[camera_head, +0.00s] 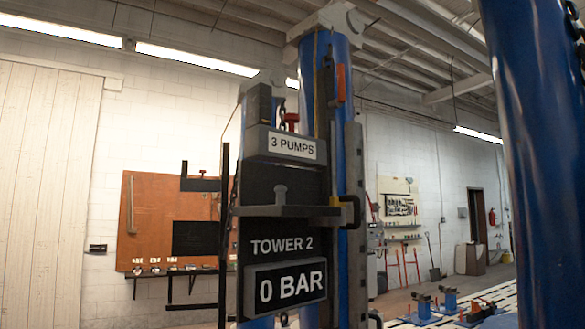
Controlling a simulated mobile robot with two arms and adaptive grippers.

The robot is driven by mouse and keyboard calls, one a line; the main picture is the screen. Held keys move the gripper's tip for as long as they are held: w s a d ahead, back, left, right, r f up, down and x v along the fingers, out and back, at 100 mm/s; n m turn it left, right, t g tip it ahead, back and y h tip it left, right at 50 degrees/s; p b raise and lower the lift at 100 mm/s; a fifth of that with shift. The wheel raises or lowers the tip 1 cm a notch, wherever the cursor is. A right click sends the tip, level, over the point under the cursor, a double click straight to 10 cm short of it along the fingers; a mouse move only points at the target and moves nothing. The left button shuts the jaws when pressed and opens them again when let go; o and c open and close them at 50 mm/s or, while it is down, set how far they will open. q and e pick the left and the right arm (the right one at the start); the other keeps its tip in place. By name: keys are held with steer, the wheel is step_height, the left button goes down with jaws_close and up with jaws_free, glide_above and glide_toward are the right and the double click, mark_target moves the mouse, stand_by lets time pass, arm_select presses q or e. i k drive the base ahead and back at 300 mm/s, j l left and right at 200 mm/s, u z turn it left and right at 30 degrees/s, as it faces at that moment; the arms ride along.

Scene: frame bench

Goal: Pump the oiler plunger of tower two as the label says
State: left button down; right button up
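Tower two is a blue column (340,75) in the middle of the view, with a dark panel (265,180) marked "TOWER 2" on its front. A grey label box (285,146) on the panel reads "3 PUMPS". A small red knob on a stem (291,118) stands up just above that box; it looks like the oiler plunger. A grey knob (280,192) stands on a small ledge (285,211) below the label. A display (288,287) at the panel's bottom reads "0 BAR". Neither of my grippers is in view.
Another blue column (540,160) stands close at the right. An orange tool board (150,220) with a shelf hangs on the left back wall. A white slatted bench (500,296) with blue fixtures lies at the lower right. An orange-handled part (341,82) is on tower two.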

mark_target(291, 119)
steer(key=i+j+z, duration=0.4)
steer(key=j, duration=0.25)
steer(key=i+j+z, duration=0.2)
steer(key=j, duration=0.15)
steer(key=i+j+z, duration=0.2)
steer(key=j, duration=0.2)
steer(key=i+j+z, duration=0.2)
steer(key=j, duration=0.2)
steer(key=k+l, duration=0.05)
steer(key=k, duration=0.05)
